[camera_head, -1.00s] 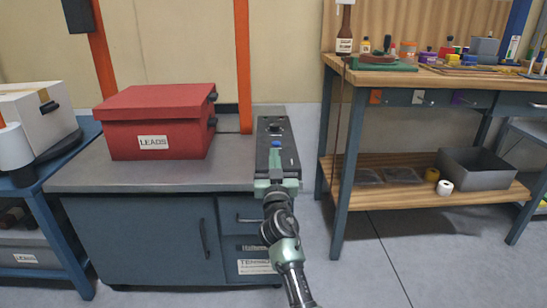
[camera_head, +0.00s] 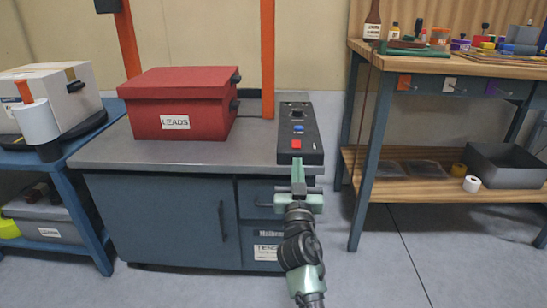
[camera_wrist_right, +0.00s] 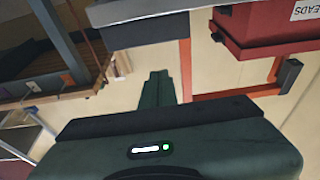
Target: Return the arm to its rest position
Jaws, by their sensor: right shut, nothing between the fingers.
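My right gripper (camera_head: 298,172) is shut and empty. Its green fingers point away from me, at the front edge of the grey cabinet, just below a black control box (camera_head: 301,128) in the picture. I cannot tell whether they touch the box. The box has a red button, a blue button and a dark knob, all uncovered. In the right wrist view the same shut fingers (camera_wrist_right: 157,88) show with nothing between them. My left gripper is out of view.
The grey cabinet top (camera_head: 200,152) carries a red LEADS box (camera_head: 182,105). An orange post (camera_head: 268,60) stands behind. A blue cart (camera_head: 105,135) is at left. A wooden workbench (camera_head: 440,66) with tools stands at right. Open floor lies in front.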

